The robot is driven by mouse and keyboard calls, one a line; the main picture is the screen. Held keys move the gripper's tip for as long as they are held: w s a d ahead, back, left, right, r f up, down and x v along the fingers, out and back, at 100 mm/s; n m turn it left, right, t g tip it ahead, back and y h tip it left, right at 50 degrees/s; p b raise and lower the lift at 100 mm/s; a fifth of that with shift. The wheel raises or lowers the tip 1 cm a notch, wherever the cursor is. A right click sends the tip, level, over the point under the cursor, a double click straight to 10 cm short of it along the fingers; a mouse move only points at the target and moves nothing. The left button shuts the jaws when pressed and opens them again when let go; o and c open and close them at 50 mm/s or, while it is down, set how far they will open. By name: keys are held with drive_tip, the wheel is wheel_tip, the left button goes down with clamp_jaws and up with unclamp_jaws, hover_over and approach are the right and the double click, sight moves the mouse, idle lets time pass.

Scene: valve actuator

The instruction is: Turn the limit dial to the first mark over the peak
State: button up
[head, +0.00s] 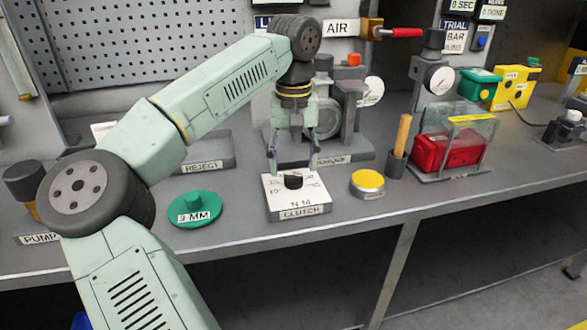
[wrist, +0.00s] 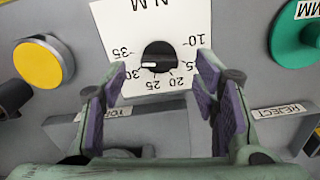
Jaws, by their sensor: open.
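In the wrist view the knob (wrist: 160,57) appears upside down, ringed by marks from 10 to 35. Its white pointer line faces left, seemingly between 30 and 35; the exact mark is hard to tell. My gripper (head: 294,164) is open above the plate, its fingers apart on either side of the knob in the wrist view (wrist: 162,74), not visibly touching it. The peak reading is not legible.
A green 9 MM disc (head: 194,208) lies left of the plate and a yellow-topped round button (head: 367,183) right. Behind stand the REJECT tray (head: 208,158) and a grey machine with a gauge (head: 372,91). Another gauge (head: 438,78) and a red box (head: 449,150) stand right.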

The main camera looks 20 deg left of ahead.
sight(294, 180)
drive_tip(key=shift+f, duration=1.45)
drive_tip(key=shift+c, duration=0.2)
drive_tip(key=c, duration=1.1)
